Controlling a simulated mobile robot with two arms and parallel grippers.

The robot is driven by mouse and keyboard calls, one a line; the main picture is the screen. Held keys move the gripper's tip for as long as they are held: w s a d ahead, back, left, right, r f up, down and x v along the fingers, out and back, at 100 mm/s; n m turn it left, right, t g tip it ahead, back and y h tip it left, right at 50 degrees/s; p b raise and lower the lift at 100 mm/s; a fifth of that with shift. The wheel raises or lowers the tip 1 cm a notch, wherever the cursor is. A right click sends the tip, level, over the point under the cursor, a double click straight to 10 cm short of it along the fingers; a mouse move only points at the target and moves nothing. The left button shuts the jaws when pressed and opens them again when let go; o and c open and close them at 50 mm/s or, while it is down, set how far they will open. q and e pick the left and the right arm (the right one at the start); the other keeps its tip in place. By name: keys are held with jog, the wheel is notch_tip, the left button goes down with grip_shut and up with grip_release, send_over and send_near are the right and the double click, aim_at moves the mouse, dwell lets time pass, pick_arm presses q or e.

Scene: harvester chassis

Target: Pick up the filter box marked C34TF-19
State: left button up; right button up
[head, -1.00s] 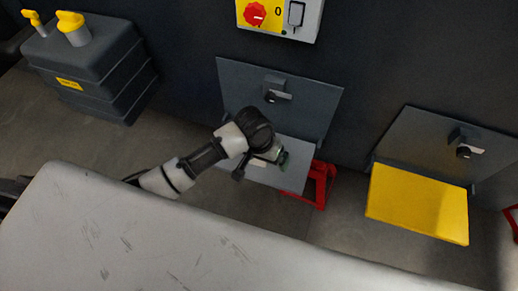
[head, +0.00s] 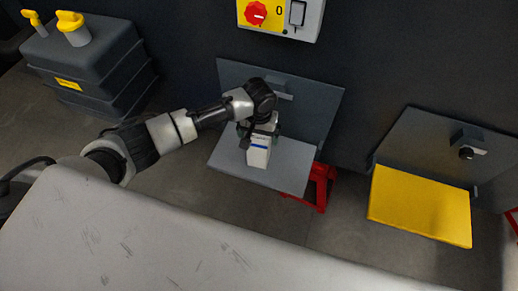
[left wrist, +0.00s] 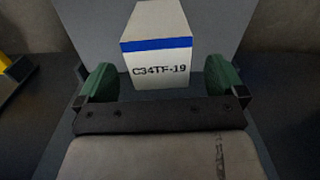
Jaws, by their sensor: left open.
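The filter box (head: 259,153) is white with a blue band and stands on the grey fold-down shelf (head: 292,168) in the head view. In the left wrist view the box (left wrist: 158,24) shows its blue band and the black marking C34TF-19 facing me. My left gripper (head: 260,132) is open just above and behind the box in the head view. In the left wrist view its green finger pads (left wrist: 161,80) are at the left and right of the box's lower end, with gaps on both sides. My right gripper is not in view.
A yellow fold-down shelf (head: 420,206) is at the right, above the floor. A red stand (head: 319,186) is under the grey shelf. A dark tank with yellow caps (head: 85,62) is at the left. A control box with a red knob (head: 280,16) is above.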

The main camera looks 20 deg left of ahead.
pick_arm(q)
notch_tip(320, 180, down, 5)
jog(key=shift+f+b, duration=0.15)
jog(key=shift+b, duration=0.2)
jog(key=shift+s, duration=0.1)
jog(key=shift+c, duration=0.2)
jog(key=c, duration=1.2)
jog(key=shift+c, duration=0.3)
jog(key=shift+r, duration=0.25)
